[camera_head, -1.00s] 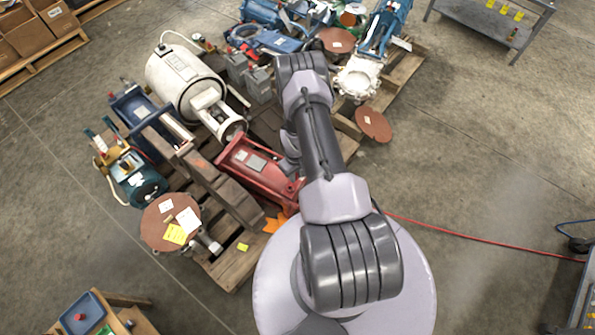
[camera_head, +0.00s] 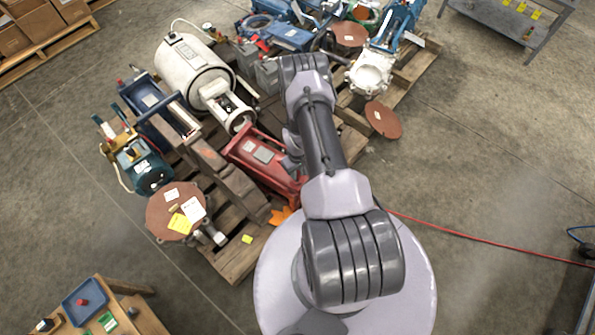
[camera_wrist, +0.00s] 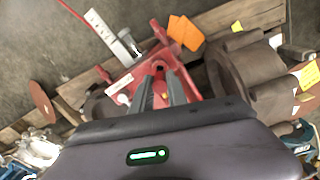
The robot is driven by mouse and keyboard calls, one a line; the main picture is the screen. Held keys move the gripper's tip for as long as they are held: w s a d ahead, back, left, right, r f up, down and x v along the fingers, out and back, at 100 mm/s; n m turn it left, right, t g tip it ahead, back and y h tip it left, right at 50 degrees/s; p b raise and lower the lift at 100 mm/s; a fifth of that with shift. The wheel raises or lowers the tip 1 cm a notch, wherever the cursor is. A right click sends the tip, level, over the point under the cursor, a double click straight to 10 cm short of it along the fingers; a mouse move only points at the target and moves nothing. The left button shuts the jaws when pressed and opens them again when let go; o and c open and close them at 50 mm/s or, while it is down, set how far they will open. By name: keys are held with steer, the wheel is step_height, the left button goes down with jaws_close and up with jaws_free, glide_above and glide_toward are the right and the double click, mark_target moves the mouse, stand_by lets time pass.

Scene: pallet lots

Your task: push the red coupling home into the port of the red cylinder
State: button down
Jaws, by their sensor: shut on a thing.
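The red cylinder (camera_head: 262,163) lies on the pallet, left of my arm in the head view. In the wrist view its red end (camera_wrist: 140,73) is just beyond my fingers. My gripper (camera_wrist: 162,88) shows in the wrist view with its two dark fingers a little apart, shut on a small red piece that I take for the red coupling (camera_wrist: 160,70). Most of the piece is hidden between the fingers. I cannot make out the port or whether the coupling touches it.
Orange tags (camera_wrist: 185,32) and a white strip (camera_wrist: 112,35) lie close to the red cylinder's end. A brown block (camera_head: 233,192), a white cylinder (camera_head: 193,68) and a brown disc (camera_head: 174,211) crowd the pallet. A red hose (camera_head: 470,240) crosses open floor at right.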

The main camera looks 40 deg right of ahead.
steer(key=shift+f+b, duration=0.8)
steer(key=shift+f, duration=0.6)
steer(key=shift+f, duration=0.5)
stand_by(0.8)
steer(key=c, duration=1.2)
jaws_free()
steer(key=shift+c, duration=0.2)
step_height(320, 180, up, 17)
steer(key=p, duration=0.7)
steer(key=shift+r+p, duration=0.2)
steer(key=shift+p, duration=0.2)
